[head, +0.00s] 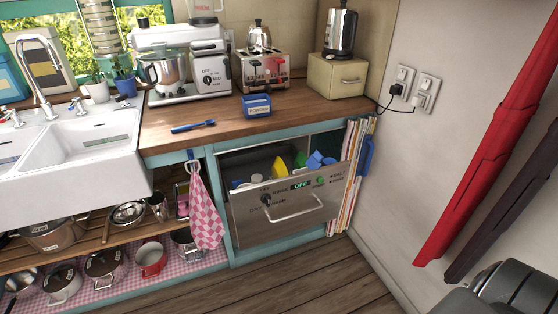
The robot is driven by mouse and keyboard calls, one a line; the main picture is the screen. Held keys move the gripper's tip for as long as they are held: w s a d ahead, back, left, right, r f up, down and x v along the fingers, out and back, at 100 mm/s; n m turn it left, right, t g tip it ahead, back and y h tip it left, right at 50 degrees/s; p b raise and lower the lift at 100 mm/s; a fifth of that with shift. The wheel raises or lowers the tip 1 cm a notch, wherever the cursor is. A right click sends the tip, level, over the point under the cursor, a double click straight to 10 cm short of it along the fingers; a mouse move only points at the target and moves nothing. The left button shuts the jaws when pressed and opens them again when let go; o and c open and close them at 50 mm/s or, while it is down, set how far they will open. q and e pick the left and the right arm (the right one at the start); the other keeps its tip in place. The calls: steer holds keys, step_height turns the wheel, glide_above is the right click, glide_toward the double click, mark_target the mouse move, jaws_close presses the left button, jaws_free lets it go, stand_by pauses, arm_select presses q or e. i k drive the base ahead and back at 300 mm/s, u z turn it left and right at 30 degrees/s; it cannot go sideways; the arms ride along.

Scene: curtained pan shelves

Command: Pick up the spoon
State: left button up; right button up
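I cannot make out a spoon for certain. A long blue utensil (193,126), which looks like a brush, lies on the wooden counter (225,112) between the sink and the toaster. A thin brown stick-like piece (106,228) shows on the slatted shelf under the sink, too small to identify. The steel-fronted dishwasher (288,217) is partly open at the top, with yellow, blue and white items inside, partly hidden by its front. Neither gripper is in view; only a dark grey part of mine shows at the bottom right.
A white sink (75,155) is at left. Pots line the lower shelf beside a hanging checked towel (203,210). The wooden floor (300,285) in front is clear.

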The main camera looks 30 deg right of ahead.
mark_target(210, 122)
steer(key=z, duration=0.3)
steer(key=i, duration=1.2)
steer(key=z, duration=1.1)
steer(key=i, duration=0.6)
steer(key=u, duration=0.95)
steer(key=k, duration=0.8)
steer(key=u, duration=1.45)
